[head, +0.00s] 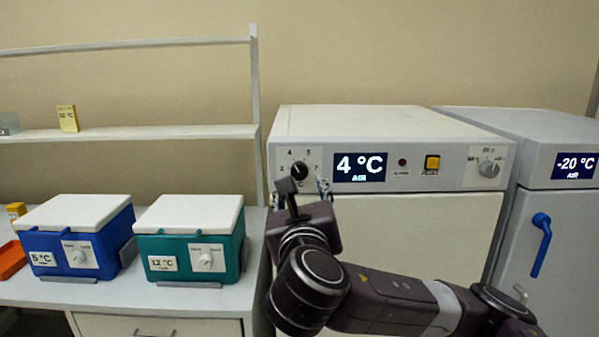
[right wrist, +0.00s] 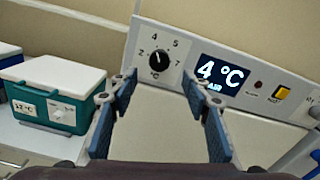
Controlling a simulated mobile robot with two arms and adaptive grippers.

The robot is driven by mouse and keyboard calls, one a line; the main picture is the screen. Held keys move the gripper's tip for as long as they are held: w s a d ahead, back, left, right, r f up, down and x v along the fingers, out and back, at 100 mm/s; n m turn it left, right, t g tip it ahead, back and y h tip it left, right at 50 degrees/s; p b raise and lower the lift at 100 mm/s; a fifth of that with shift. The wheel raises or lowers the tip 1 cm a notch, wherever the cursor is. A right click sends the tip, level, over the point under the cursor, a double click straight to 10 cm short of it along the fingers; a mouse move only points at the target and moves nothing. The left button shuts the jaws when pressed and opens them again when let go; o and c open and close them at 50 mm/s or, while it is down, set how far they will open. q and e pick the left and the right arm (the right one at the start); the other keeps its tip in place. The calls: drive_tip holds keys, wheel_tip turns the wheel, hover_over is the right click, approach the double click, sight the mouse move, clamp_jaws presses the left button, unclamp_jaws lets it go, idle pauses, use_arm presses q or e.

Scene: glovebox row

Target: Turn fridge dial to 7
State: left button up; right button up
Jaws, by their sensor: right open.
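The fridge dial (head: 299,170) is a black round knob on a white plate marked 2, 4, 5 and 7. It sits left of the fridge display (head: 359,167), which reads 4 °C. In the right wrist view the dial (right wrist: 159,62) is upper middle, and its pale mark seems to point up toward 4. My right gripper (head: 304,187) is open and empty, in front of and just below the dial in the head view. In the right wrist view its blue-padded fingers (right wrist: 159,84) stand apart, with the dial beyond and between their tips. My left gripper is not in view.
An alarm lamp (head: 402,162) and a yellow button (head: 432,162) are right of the display, with another knob (head: 489,168) beyond. A -20 °C freezer (head: 540,145) stands at right. Blue (head: 75,240) and teal (head: 190,240) coolers stand on the left bench.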

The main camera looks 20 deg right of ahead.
sight(299, 172)
drive_tip(key=p+x, duration=0.1)
drive_tip(key=x, duration=0.5)
drive_tip(key=shift+w+r+p, duration=0.1)
drive_tip(key=shift+w+p, duration=0.25)
drive_tip(key=shift+w+d, duration=0.1)
drive_tip(key=shift+w, duration=0.4)
drive_tip(key=c, duration=1.2)
drive_tip(key=shift+o, duration=0.2)
